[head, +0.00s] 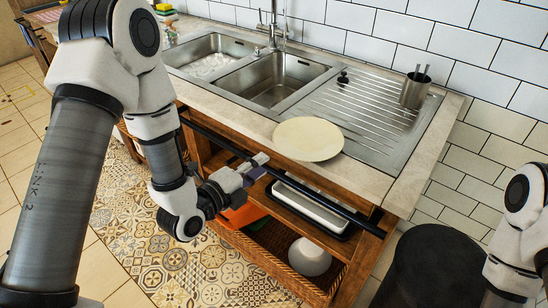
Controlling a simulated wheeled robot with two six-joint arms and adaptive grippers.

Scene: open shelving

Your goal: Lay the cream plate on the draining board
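The cream plate (308,139) lies flat at the front of the counter. It covers part of the stone front strip and seems to overlap the near edge of the steel draining board (345,115); exact contact beneath it is hidden. My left gripper (260,165) is just left of and below the plate, in front of the counter edge. Its fingers look apart with nothing between them, and a small gap separates them from the plate. My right arm shows at the right edge, but its gripper is out of view.
A metal utensil cup (414,91) and a small black stopper (343,78) stand on the draining board. Two sink basins (272,80) lie to its left. A dark rail (330,198) runs along the counter front, above shelves holding a white bowl (309,257). A black bin (433,270) stands right.

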